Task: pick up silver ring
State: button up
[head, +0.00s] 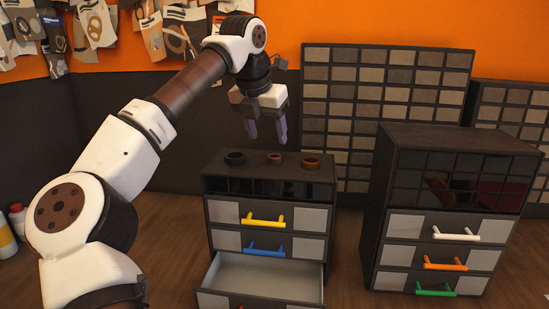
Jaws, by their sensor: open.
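Three small ring-like pieces stand on top of the left drawer cabinet (219,185): a dark ring (235,158) at the left, a small reddish-brown ring (274,158) in the middle and a brown ring (311,162) at the right. None looks plainly silver; I cannot tell which is the silver ring. My gripper (266,134) is open, with purple fingers pointing down and nothing visible between them. It hangs above the cabinet top, over the gap between the left and middle rings, apart from them.
The cabinet's lower drawer (265,277) is pulled out and looks empty. Its yellow-handled (263,220) and blue-handled (263,249) drawers are shut. A second cabinet (450,140) stands at the right, drawers shut. A tiled rack (350,57) stands behind. Packets (172,35) hang on the orange wall.

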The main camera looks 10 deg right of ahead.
aim_at(273, 163)
jog(key=shift+d+p+x, duration=0.1)
jog(key=shift+p+x, duration=0.5)
jog(key=shift+x, duration=0.9)
jog(key=shift+d+p+x, duration=0.15)
jog(key=shift+p+x, duration=0.4)
jog(key=shift+x, duration=0.95)
jog(key=shift+s, duration=0.1)
jog(key=c, duration=1.1)
